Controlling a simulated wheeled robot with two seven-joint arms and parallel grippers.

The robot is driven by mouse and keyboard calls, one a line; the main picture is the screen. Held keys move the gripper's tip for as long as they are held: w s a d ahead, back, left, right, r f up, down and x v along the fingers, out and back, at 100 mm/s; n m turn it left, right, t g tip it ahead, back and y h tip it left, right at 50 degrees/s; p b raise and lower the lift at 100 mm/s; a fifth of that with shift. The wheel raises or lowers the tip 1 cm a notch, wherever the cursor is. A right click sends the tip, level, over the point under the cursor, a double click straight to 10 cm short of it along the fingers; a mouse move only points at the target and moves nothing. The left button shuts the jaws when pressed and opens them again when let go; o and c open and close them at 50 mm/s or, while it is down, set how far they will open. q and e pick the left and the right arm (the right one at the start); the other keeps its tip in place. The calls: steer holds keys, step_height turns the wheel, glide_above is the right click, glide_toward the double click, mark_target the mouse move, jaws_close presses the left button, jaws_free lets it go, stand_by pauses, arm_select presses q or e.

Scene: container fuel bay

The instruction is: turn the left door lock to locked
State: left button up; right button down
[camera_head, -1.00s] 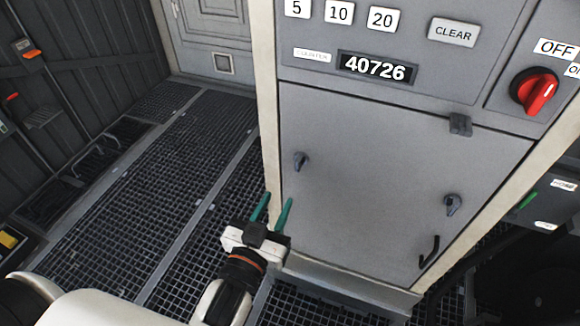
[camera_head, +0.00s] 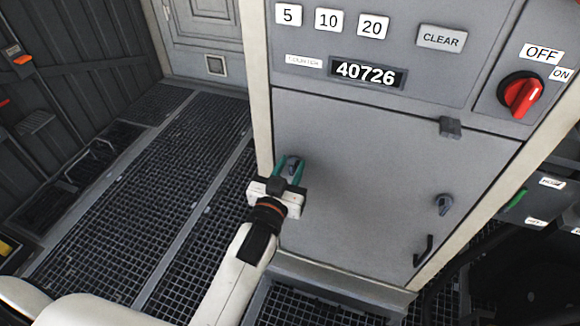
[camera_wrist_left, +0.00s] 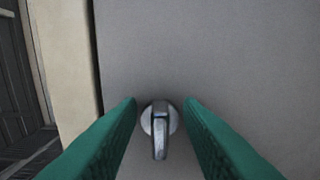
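The left door lock (camera_head: 291,165) is a small grey knob with a lever on the left side of the grey cabinet door (camera_head: 355,180). In the left wrist view the lock (camera_wrist_left: 160,128) has its lever pointing down in the picture. My left gripper (camera_head: 289,168) is at the lock, with its green fingers on either side of it. In the left wrist view the fingers (camera_wrist_left: 161,108) are open, with a gap on each side of the lever. My right gripper is not in view.
A second, similar lock (camera_head: 444,204) and a dark handle (camera_head: 423,250) are on the door's right side. A latch block (camera_head: 450,127) is at its top edge. Above are a counter display (camera_head: 366,73), buttons and a red switch (camera_head: 521,95). Grated floor lies left.

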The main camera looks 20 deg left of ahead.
arm_select(q)
jaws_close()
